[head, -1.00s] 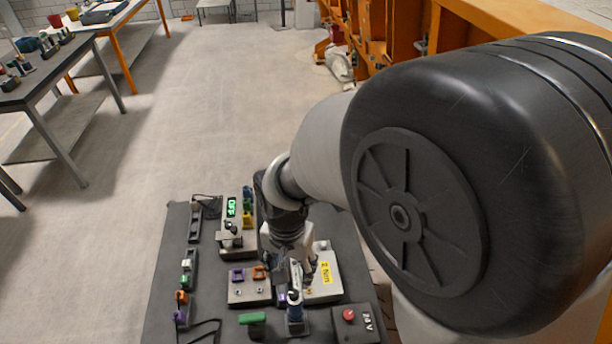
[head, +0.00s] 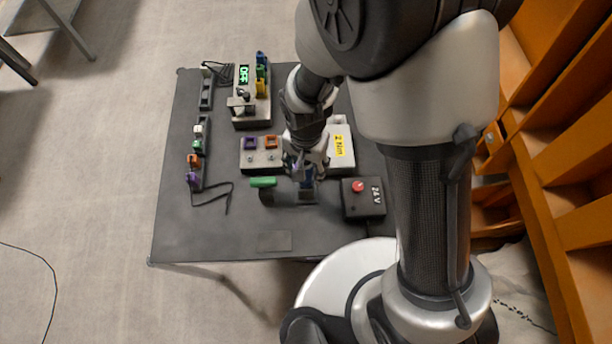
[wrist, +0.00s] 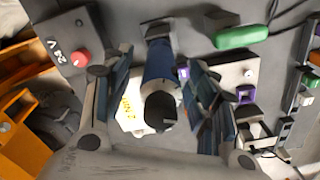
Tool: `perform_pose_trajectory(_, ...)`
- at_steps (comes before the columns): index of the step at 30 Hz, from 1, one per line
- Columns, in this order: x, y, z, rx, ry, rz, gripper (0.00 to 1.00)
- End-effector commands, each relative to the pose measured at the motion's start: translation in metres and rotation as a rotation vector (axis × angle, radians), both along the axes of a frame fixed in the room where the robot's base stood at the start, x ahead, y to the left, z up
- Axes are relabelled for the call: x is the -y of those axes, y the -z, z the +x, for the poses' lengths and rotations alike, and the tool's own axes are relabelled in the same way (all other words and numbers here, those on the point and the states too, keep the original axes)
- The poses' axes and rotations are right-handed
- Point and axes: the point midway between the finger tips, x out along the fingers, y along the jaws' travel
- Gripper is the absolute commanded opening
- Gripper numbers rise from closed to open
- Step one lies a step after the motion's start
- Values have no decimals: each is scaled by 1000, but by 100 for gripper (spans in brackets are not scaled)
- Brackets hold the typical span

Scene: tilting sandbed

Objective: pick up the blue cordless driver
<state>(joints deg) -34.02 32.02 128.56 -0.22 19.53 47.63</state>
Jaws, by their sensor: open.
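The blue cordless driver (wrist: 162,65) stands between my gripper's fingers in the wrist view, its dark round end towards the camera. Its far end meets a dark holder on the table. In the head view my gripper hides most of it; a little blue (head: 307,183) shows above the holder. My gripper (wrist: 160,62) is open, with one finger on each side of the driver and a visible gap on both sides. In the head view my gripper (head: 306,166) is low over the front middle of the table.
A black 24 V box with a red button (head: 364,198) stands close on the right. A green-handled tool (head: 263,183) is close on the left. A plate marked 2 Nm (head: 341,150) lies behind. The table's front strip (head: 215,235) is mostly clear.

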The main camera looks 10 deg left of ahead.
Motion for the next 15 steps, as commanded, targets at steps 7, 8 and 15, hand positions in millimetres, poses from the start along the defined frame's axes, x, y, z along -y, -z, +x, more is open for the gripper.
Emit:
perform_pose_trajectory(7,0,21,1,0,0,0,54)
perform_pose_trajectory(8,0,21,1,1,0,1,54)
perform_pose_trajectory(15,0,20,1,1,0,1,47)
